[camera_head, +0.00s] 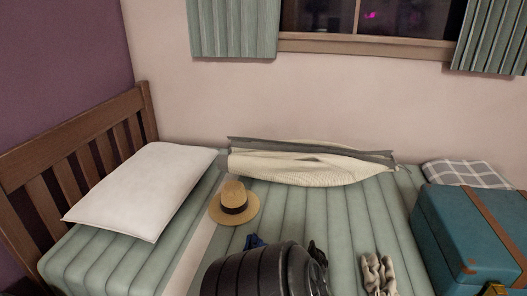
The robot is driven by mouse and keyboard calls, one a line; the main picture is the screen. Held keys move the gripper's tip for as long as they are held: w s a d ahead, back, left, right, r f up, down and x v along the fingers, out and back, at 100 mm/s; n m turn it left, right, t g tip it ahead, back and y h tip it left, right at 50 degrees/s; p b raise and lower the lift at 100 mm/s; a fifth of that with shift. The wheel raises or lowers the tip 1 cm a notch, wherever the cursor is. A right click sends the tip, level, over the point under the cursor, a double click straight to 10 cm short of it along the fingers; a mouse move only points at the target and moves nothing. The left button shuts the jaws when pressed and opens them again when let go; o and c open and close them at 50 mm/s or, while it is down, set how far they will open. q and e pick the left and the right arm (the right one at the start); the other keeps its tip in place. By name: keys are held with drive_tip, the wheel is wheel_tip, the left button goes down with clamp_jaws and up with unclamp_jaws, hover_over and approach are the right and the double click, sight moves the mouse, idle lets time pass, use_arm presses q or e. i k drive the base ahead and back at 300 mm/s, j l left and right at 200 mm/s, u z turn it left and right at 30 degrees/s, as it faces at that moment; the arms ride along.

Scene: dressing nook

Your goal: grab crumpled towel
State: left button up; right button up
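I cannot tell for sure which thing is the crumpled towel. A small bunched beige cloth-like thing (379,274) lies at the front of the bed, right of centre, partly cut off by the lower edge. A long cream piece with grey edges (300,168) lies folded along the wall at the back of the bed. A grey-and-white checked cloth (462,174) lies at the back right, partly hidden behind a teal case.
The bed (345,220) has a green striped cover. A white pillow (145,190), a straw hat (234,203), a dark ribbed rounded object (255,275) and the teal case (470,235) with brown straps lie on it. Bare cover shows between the hat and the case.

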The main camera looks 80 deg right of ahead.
sight(380, 279)
drive_tip(key=z, duration=3.75)
